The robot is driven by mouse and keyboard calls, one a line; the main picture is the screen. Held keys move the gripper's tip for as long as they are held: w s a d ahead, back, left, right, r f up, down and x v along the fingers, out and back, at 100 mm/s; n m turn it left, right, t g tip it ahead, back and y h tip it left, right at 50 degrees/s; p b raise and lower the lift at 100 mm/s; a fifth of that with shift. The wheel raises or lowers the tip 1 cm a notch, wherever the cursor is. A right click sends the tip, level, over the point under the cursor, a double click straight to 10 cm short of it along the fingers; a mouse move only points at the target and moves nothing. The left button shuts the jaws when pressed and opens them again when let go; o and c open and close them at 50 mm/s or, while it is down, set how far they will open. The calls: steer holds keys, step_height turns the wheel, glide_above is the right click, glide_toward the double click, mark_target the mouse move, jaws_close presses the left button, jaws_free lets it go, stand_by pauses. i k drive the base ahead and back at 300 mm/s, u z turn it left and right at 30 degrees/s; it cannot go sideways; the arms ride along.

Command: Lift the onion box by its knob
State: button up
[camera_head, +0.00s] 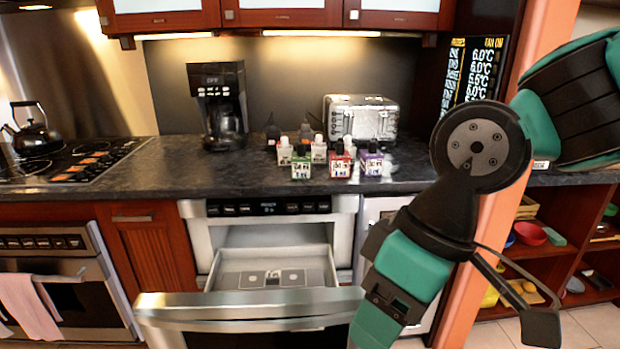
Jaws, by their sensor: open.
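Several small boxes with knobs on top stand in a cluster on the dark counter (240,180). A white and green box (301,170), a red and white one (341,165) and a purple and white one (371,162) are at the front. Paler boxes stand behind, one at the left (284,153) and one in the middle (319,151). The labels are too small to read, so I cannot tell which is the onion box. My arm fills the right side, well apart from the boxes. I cannot make out my gripper's fingertips in this view.
A microwave drawer (250,311) is pulled open below the counter. A coffee maker (218,105) stands left of the boxes and a toaster (359,118) behind them. A kettle (34,132) is on the stove. The counter left of the boxes is clear.

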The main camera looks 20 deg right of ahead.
mark_target(319, 149)
steer(key=k, duration=0.55)
steer(key=z, duration=0.8)
steer(key=i, duration=0.8)
steer(key=z, duration=0.5)
steer(key=i, duration=0.75)
steer(key=u, duration=0.65)
steer(key=i, duration=0.6)
steer(key=u, duration=0.75)
